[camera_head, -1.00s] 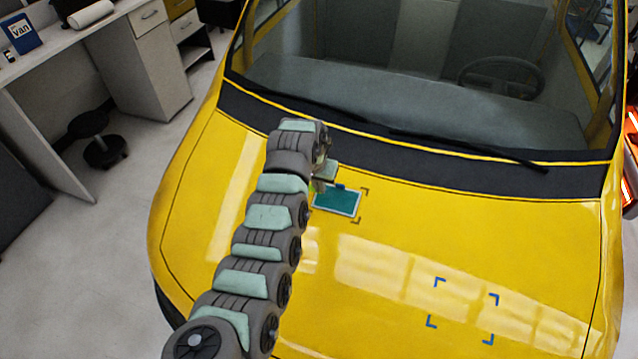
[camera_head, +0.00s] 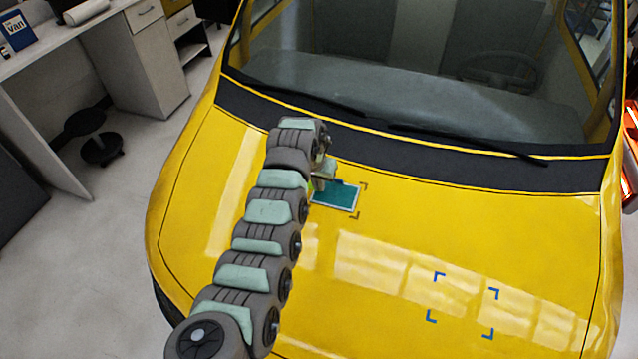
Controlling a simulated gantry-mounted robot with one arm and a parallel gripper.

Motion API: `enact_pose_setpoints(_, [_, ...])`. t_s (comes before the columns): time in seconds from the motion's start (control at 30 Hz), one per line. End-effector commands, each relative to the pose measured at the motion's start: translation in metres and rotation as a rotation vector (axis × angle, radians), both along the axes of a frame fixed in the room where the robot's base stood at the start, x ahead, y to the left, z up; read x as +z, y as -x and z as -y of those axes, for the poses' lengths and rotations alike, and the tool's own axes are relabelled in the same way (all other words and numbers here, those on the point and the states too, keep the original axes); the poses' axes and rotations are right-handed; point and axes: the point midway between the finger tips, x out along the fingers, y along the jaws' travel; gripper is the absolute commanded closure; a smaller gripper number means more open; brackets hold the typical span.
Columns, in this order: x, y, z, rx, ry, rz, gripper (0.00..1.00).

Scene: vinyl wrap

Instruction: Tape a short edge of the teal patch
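The teal patch (camera_head: 338,197) lies on the yellow van hood (camera_head: 300,262), near its windshield end. It has a pale border and sits within dark corner marks, of which those on its right side show. My gripper (camera_head: 324,184) is at the patch's upper left, with its small tip over or at that edge. Whether it touches the patch I cannot tell. My arm hides the area left of the patch. The fingers are too small and too much covered to show whether they are open or shut. No tape can be made out.
Blue corner marks (camera_head: 463,305) frame an empty area on the hood at lower right. The windshield wipers (camera_head: 470,148) and the dark cowl lie just behind the patch. A desk (camera_head: 75,50) with a white roll (camera_head: 86,11) stands at upper left. The hood right of the patch is clear.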

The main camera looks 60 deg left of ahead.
Motion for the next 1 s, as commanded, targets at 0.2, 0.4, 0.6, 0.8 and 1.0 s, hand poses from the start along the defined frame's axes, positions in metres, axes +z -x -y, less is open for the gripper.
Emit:
enact_pose_setpoints(0.2, [-0.004,-0.001,0.000,-0.001,0.000,-0.001,1.00])
enact_pose_setpoints(0.4, [-0.007,-0.002,0.000,-0.002,0.001,0.000,1.00])
enact_pose_setpoints(0.6, [-0.010,-0.002,0.000,-0.001,0.001,0.000,1.00])
enact_pose_setpoints(0.8, [-0.012,-0.003,-0.001,-0.001,0.000,-0.001,1.00])
enact_pose_setpoints(1.0, [-0.015,-0.003,-0.002,-0.001,0.000,-0.001,1.00])
